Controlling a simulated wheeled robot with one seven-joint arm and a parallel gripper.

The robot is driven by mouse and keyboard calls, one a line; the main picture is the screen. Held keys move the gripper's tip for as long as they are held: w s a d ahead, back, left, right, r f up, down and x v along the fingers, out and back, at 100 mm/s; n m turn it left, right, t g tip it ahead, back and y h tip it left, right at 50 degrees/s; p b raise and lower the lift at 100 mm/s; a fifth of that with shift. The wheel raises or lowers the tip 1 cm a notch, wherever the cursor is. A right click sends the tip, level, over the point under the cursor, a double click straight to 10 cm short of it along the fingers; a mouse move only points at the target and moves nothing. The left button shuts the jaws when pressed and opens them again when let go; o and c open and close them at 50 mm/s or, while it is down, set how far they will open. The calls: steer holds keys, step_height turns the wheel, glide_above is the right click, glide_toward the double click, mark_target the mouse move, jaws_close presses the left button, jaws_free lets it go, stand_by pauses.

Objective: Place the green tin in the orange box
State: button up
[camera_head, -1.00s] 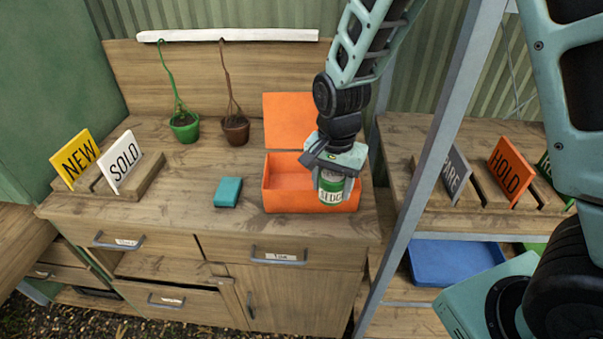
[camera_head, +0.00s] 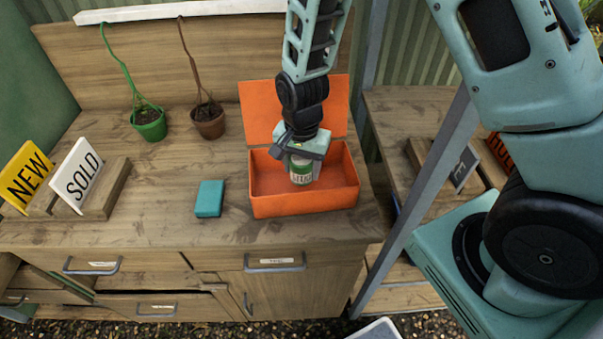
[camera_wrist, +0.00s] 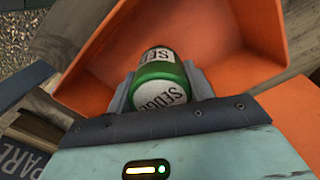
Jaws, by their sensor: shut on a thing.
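The green tin (camera_head: 301,171) has a white label and a white lid reading "SEDGE". It also shows in the wrist view (camera_wrist: 158,88), between the two fingers. My gripper (camera_head: 301,163) is shut on the tin and points down over the orange box. The orange box (camera_head: 304,204) stands open on the bench, its lid (camera_head: 262,112) raised at the back. In the head view the tin is within the box opening, behind the front wall. I cannot tell whether it touches the box floor. The wrist view shows the orange box (camera_wrist: 228,48) around the tin.
A teal block (camera_head: 209,198) lies left of the box. Green (camera_head: 150,126) and brown (camera_head: 208,123) plant pots stand behind it. NEW (camera_head: 25,176) and SOLD (camera_head: 76,176) signs stand at the left. A grey post (camera_head: 415,190) rises right of the bench. Bench wood left of the block is clear.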

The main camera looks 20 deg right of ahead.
mark_target(302, 177)
steer(key=shift+f+p, duration=0.3)
steer(key=shift+f, duration=1.45)
steer(key=shift+f, duration=0.2)
steer(key=o, duration=1.1)
steer(key=shift+c, duration=0.2)
step_height(302, 177, up, 12)
steer(key=shift+b, duration=1.1)
steer(key=s+a+r+n, duration=0.3)
steer(key=s+r+n, duration=0.1)
steer(key=s+n, duration=0.4)
steer(key=s+a+r+n, duration=0.4)
steer(key=s+n, duration=0.4)
steer(key=s, duration=0.4)
steer(key=shift+s+a+r+n+y, duration=0.2)
steer(key=shift+s+r+n+y, duration=0.15)
steer(key=shift+r, duration=0.25)
